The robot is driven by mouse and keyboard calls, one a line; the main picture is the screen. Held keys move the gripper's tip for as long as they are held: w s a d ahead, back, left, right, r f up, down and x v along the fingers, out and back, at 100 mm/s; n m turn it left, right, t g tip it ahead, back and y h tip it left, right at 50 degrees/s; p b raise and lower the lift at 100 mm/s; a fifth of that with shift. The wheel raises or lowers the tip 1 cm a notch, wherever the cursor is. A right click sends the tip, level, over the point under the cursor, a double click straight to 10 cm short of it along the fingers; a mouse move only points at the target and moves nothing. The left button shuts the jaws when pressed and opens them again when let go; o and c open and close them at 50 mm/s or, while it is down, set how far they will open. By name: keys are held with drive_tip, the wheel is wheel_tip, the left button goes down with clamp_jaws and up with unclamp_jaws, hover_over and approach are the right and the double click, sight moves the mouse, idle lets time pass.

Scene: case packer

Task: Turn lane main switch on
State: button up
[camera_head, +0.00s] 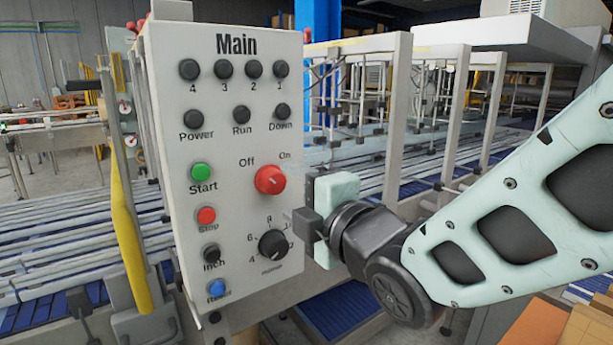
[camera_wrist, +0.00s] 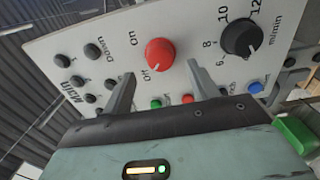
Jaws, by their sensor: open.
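The red rotary knob (camera_head: 270,180) sits on the white "Main" panel (camera_head: 236,150), with the labels Off and On above it. In the wrist view the red knob (camera_wrist: 160,53) shows a small white mark on the side of the Off label. My gripper (camera_head: 298,216) is in front of the panel's right edge, just right of and below the red knob. In the wrist view my gripper (camera_wrist: 160,88) is open, its two fingers apart and empty. The red knob shows beyond and between the fingertips. I see no contact with it.
A black speed dial (camera_head: 272,244) lies just below the red knob. Start (camera_head: 201,172), Stop (camera_head: 206,215), Inch and blue buttons line the panel's left side. Several black buttons are above. A yellow bar (camera_head: 127,235) stands left. Conveyor frames fill the background.

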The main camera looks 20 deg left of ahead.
sight(277, 185)
drive_tip(key=shift+p+x, duration=0.7)
drive_tip(key=shift+x, duration=1.45)
drive_tip(key=c, duration=1)
